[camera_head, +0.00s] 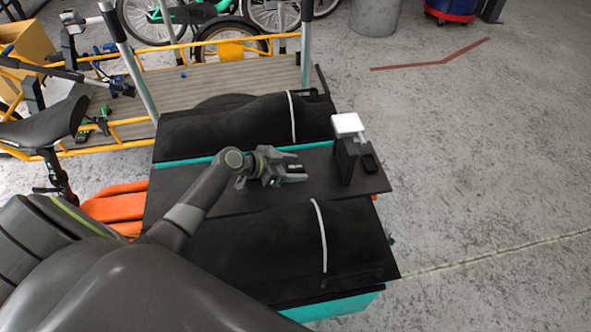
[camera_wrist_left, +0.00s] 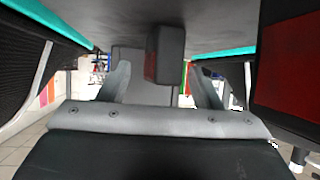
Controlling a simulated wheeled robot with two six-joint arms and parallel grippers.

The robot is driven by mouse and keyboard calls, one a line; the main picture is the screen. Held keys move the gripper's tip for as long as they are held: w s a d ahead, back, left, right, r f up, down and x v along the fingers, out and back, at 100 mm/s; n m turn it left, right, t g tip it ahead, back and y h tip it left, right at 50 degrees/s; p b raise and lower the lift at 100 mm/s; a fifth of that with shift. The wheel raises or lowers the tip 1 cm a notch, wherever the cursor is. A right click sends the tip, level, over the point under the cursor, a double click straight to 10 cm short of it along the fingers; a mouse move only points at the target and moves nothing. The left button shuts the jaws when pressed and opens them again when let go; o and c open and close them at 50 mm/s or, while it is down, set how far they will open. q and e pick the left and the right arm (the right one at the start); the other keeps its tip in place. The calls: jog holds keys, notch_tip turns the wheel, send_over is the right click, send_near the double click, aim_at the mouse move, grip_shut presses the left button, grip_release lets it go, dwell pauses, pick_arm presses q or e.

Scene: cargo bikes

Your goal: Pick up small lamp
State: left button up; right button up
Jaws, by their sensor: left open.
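The small lamp (camera_head: 369,164) is a small dark block near the right end of the black board, beside a taller dark block with a white top (camera_head: 348,124). In the left wrist view, which looks upside down, the small lamp (camera_wrist_left: 165,52) hangs from the board at the top and appears between the fingers, some way ahead. My left gripper (camera_head: 300,169) is open and empty, low over the board, pointing right toward the lamp with a gap between. My right gripper is not in view.
The black board (camera_head: 312,192) lies between two black padded bags (camera_head: 350,236) with pale straps. The taller block shows a dark red face (camera_wrist_left: 290,62) at the right of the left wrist view. A cargo bike's wooden deck (camera_head: 215,88) is behind. Grey floor is clear at the right.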

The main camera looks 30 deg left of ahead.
pick_arm(q)
jog(key=shift+x, duration=1.3)
jog(key=shift+r, duration=0.1)
jog(key=c, duration=1.3)
